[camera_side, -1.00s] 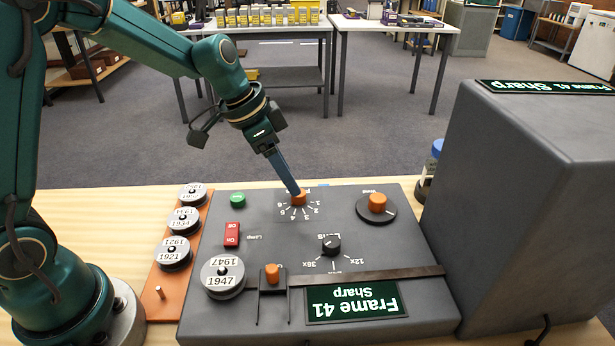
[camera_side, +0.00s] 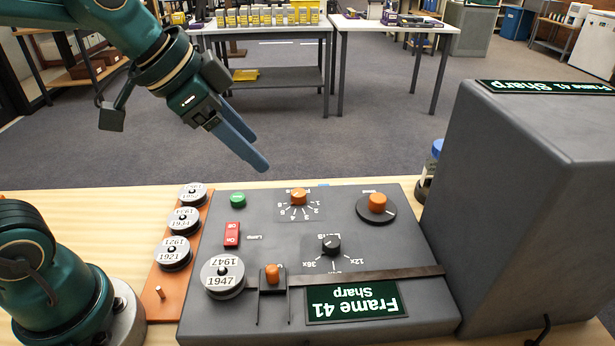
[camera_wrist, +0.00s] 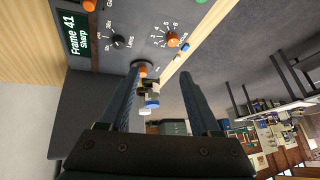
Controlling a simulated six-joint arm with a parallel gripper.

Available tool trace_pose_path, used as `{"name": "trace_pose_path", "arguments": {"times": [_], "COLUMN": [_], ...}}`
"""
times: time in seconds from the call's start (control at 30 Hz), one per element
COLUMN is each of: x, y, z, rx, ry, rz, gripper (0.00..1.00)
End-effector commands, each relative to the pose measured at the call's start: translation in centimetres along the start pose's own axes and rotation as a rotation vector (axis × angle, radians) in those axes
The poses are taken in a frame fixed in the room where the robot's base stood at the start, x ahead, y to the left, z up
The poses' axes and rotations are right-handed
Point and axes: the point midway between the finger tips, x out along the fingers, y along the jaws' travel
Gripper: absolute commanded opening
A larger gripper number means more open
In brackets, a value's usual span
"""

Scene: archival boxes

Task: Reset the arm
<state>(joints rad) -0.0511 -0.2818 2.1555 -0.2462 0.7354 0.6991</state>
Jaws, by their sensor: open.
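My gripper (camera_side: 258,152) is open and empty, raised in the air above the back edge of the grey control panel (camera_side: 290,230). Its two blue fingers also show apart in the wrist view (camera_wrist: 168,84). The orange focus knob (camera_side: 299,196) stands on the panel below and right of the fingertips, clear of them. Another orange knob (camera_side: 377,202) on a black disc is at the panel's right, and a black lens knob (camera_side: 330,244) is in the middle. The lit display (camera_side: 355,301) reads "Frame 41 Sharp".
A reel marked 1947 (camera_side: 222,275) sits on the panel's left. Several labelled reels (camera_side: 175,252) stand on an orange rack (camera_side: 160,302). A large grey box (camera_side: 530,200) rises at the right. The air above the panel is free; shelves and tables are far behind.

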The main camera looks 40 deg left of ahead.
Motion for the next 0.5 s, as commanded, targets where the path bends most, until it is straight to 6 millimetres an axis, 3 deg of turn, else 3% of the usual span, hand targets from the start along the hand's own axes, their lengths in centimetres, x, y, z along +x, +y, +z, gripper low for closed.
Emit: {"name": "trace_pose_path", "arguments": {"times": [0.1,0.2,0.4,0.5], "x": [-2.2,-3.1,-3.2,-2.9], "y": [1.5,2.5,3.5,3.7], "z": [2.4,4.8,9.5,10.8], "rx": [-0.068,-0.149,-0.345,-0.422], "ry": [0.014,0.007,-0.05,-0.094], "rz": [-0.036,-0.063,-0.108,-0.117], "gripper": [0.64,0.64,0.64,0.64]}}
